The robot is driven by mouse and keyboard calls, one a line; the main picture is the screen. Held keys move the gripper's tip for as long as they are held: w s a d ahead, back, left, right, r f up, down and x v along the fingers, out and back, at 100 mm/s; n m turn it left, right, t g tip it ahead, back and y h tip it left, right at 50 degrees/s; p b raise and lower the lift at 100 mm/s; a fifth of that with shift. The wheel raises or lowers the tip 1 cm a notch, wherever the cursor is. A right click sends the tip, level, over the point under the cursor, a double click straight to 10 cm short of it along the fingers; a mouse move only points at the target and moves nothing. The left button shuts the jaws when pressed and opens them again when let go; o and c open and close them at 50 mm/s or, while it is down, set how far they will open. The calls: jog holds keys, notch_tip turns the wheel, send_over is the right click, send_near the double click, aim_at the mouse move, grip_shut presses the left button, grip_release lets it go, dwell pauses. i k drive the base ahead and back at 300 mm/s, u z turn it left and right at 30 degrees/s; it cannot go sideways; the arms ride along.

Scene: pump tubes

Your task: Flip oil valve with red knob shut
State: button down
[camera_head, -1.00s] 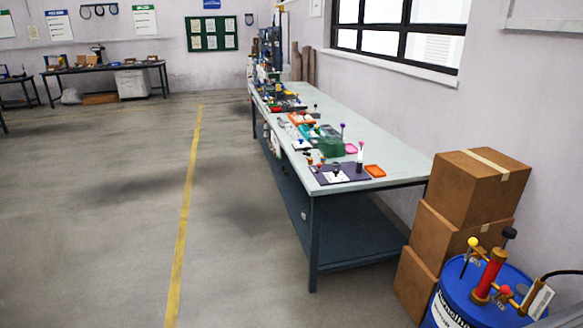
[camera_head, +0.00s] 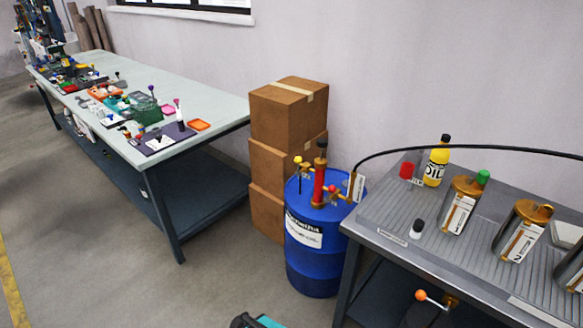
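A blue oil drum (camera_head: 312,262) stands on the floor between the stacked boxes and the right bench. A red hand pump (camera_head: 319,187) with a dark top rises upright from its lid. Brass pipework crosses the lid, with a yellow knob (camera_head: 298,159) at its left. A small red knob (camera_head: 333,189) sits right of the pump; the valve's exact setting is too small to tell. A black hose (camera_head: 440,148) arches from the drum over the right bench. My gripper's fingers do not show; only a teal and black piece, probably my arm, shows at the bottom edge.
The right bench (camera_head: 385,240) holds an oil bottle (camera_head: 437,162), a red cap (camera_head: 406,170) and metal canisters (camera_head: 460,206). An orange-knobbed valve (camera_head: 421,295) sits below it. Cardboard boxes (camera_head: 288,112) and a long cluttered table (camera_head: 215,95) stand left. The floor in front is clear.

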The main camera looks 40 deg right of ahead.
aim_at(332, 188)
jog(key=z, duration=0.5)
jog(key=k, duration=1.35)
jog(key=u, duration=0.4)
jog(key=i, duration=1.05)
jog(key=u, duration=0.05)
